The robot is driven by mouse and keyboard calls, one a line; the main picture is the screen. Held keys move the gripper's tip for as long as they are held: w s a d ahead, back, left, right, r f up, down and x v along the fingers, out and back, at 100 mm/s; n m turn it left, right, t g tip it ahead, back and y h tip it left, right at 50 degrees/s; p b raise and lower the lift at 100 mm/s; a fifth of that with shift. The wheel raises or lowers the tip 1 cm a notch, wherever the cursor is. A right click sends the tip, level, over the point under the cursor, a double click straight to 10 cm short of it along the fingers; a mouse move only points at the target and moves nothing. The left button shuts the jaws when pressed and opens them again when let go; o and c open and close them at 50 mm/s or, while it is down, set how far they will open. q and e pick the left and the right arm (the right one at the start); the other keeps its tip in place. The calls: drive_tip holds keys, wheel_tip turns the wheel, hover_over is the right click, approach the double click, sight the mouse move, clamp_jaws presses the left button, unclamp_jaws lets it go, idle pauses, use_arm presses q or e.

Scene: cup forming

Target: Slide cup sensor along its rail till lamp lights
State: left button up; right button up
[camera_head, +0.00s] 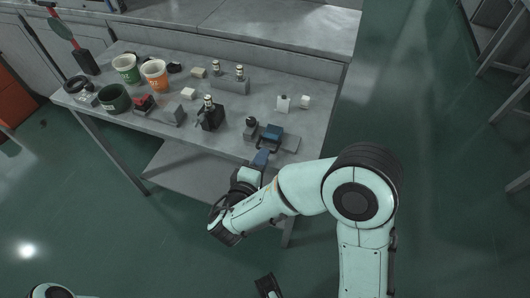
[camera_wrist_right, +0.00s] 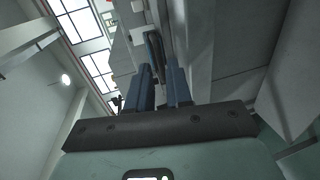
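My right gripper (camera_head: 262,158) is at the table's front edge, its blue fingers pointing at a blue block with a dark loop handle (camera_head: 272,131) on a flat grey plate (camera_head: 291,144). In the right wrist view the two blue fingers (camera_wrist_right: 162,82) stand apart with a gap between them. A dark loop (camera_wrist_right: 154,48) shows just beyond the fingertips; I cannot tell whether they touch it. A black device (camera_head: 211,118) with a small pale-topped post stands left of the block. I cannot tell for sure which item is the cup sensor, its rail or the lamp.
On the table (camera_head: 236,104) stand a green-and-white cup (camera_head: 126,69), an orange cup (camera_head: 154,73) and a dark green bowl (camera_head: 114,98) at the left. A grey block (camera_head: 229,85) with small posts is at the back. The table's right end is mostly bare.

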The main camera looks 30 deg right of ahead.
sight(270, 140)
drive_tip(key=shift+x, duration=1.45)
clamp_jaws()
idle(0.4)
